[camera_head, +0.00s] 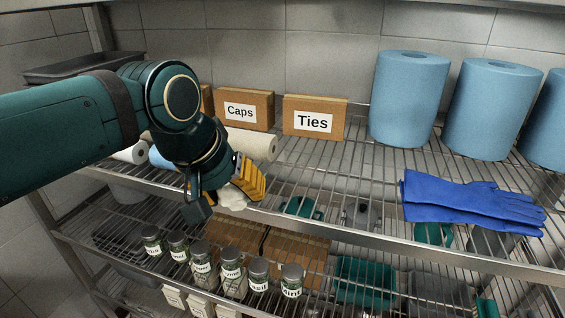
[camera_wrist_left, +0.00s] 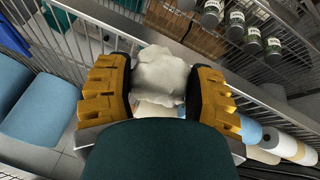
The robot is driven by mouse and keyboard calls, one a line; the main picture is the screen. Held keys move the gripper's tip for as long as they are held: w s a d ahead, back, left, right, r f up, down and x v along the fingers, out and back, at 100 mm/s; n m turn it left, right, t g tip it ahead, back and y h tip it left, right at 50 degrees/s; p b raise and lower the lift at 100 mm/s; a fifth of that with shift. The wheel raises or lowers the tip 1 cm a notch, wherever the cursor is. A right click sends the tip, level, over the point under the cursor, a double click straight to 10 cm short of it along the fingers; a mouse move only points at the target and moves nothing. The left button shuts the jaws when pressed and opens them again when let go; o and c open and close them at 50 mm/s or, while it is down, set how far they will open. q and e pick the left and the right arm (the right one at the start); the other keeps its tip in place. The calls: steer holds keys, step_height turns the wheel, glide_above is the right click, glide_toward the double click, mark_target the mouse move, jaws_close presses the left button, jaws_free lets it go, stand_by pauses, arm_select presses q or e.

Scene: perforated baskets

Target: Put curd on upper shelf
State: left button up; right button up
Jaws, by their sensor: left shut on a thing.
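My left gripper (camera_head: 222,190) is shut on a lumpy white curd (camera_head: 235,195), just in front of the front edge of the upper wire shelf (camera_head: 375,163). In the left wrist view the curd (camera_wrist_left: 161,77) sits between the two yellow finger pads of the left gripper (camera_wrist_left: 160,90). The gripper and arm hide part of the upper shelf's left side. My right gripper does not show.
On the upper shelf are a Caps box (camera_head: 244,109), a Ties box (camera_head: 314,117), pale rolls (camera_head: 252,144), large blue rolls (camera_head: 409,98) and blue gloves (camera_head: 468,203). Several spice jars (camera_head: 232,272) stand below. Bare wire shows between the Ties box and gloves.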

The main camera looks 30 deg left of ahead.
arm_select(q)
glide_above(285, 180)
steer(key=s, duration=0.2)
steer(key=shift+w+p, duration=0.25)
steer(key=shift+p, duration=0.2)
steer(key=shift+w+f, duration=0.1)
steer(key=shift+f, duration=1.7)
steer(key=shift+b, duration=0.3)
steer(key=o, duration=1.2)
steer(key=shift+f, duration=0.15)
